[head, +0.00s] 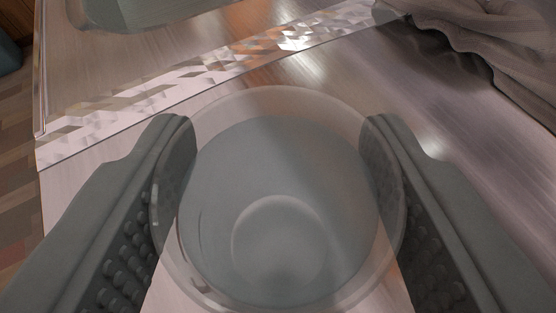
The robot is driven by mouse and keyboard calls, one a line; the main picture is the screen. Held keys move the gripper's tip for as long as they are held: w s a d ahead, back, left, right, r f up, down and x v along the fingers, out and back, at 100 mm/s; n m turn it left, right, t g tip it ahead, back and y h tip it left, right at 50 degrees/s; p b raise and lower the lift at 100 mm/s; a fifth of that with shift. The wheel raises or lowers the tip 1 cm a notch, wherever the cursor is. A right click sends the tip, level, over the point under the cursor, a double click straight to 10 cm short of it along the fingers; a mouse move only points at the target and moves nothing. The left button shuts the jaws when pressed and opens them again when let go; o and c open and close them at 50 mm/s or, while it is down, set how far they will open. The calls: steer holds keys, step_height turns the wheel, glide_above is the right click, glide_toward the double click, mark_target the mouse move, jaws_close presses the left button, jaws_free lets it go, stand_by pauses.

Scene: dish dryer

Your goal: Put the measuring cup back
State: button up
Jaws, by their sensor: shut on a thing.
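A clear, round measuring cup (278,240) sits between the two dark grey fingers of my gripper (278,150) in the head view. Its open rim faces the camera and I look down into it. A smaller pale circle shows at its bottom. The fingers touch it on the left and right sides, so my gripper is shut on it. A pale, smooth worktop lies below the cup. I cannot tell whether the cup's base touches that surface.
A shiny faceted strip (190,75) crosses the worktop (85,185) behind the cup. A grey rounded thing (160,12) is cut off at the top left. Crumpled grey-brown cloth (480,45) lies at the top right. The worktop's left edge drops to a patterned floor (15,170).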

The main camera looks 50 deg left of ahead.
steer(key=shift+f, duration=0.2)
steer(key=o, duration=1.2)
steer(key=shift+r, duration=0.15)
steer(key=v, duration=1.2)
